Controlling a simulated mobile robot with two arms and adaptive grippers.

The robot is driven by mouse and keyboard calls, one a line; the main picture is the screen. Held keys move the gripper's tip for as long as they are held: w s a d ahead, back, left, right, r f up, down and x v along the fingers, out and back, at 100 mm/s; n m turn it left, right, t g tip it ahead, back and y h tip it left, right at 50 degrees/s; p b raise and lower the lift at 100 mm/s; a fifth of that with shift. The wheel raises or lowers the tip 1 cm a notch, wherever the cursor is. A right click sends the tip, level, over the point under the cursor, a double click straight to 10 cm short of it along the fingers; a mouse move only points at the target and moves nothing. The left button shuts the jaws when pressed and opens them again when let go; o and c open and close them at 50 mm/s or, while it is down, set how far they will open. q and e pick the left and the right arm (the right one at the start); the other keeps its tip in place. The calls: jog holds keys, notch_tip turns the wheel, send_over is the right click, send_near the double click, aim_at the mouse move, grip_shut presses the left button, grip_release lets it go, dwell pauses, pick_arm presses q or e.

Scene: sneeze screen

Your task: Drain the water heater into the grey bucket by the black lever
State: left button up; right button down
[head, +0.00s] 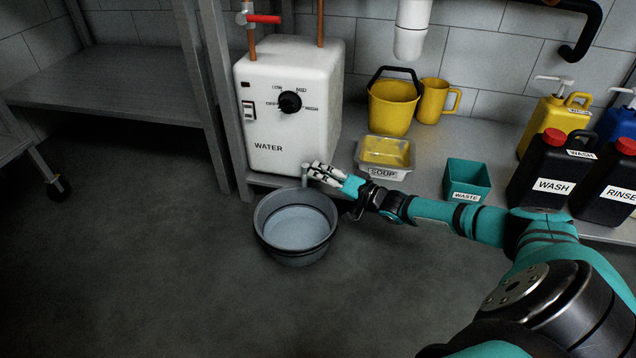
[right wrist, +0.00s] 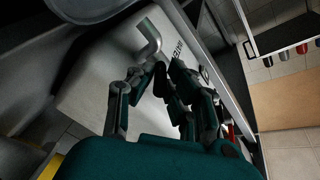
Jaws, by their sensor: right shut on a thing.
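The white water heater (head: 285,110) stands on the low steel shelf, with a black dial and the word WATER on its front. The grey bucket (head: 262,222) is on the floor below and in front of it. Its inside shows a pale bluish surface; I cannot tell whether this is water. My right gripper (head: 318,171) is at the heater's lower front edge, above the bucket's back rim. In the right wrist view its fingers are closed around the black lever (right wrist: 160,78), beside a grey spout (right wrist: 150,40). The lever is hidden in the head view. My left gripper is out of view.
A soup tray (head: 384,172), a yellow bucket (head: 392,108), a yellow jug (head: 433,102) and a teal waste bin (head: 468,172) stand right of the heater. Black wash (head: 545,185) and rinse jugs stand farther right. The floor left of the grey bucket is clear.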

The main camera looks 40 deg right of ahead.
jog(key=shift+w+d+r+n+g+y, duration=0.15)
jog(key=shift+d+n+g+y, duration=0.15)
jog(key=shift+n+y, duration=0.35)
jog(key=shift+w+d+f+n+g+y, duration=0.15)
jog(key=shift+d+n+g+y, duration=0.2)
jog(key=shift+y, duration=0.5)
jog(key=shift+r, duration=0.1)
jog(key=c, duration=1.3)
grip_release()
jog(key=shift+c, duration=0.2)
jog(key=shift+a, duration=0.1)
jog(key=shift+a, duration=0.1)
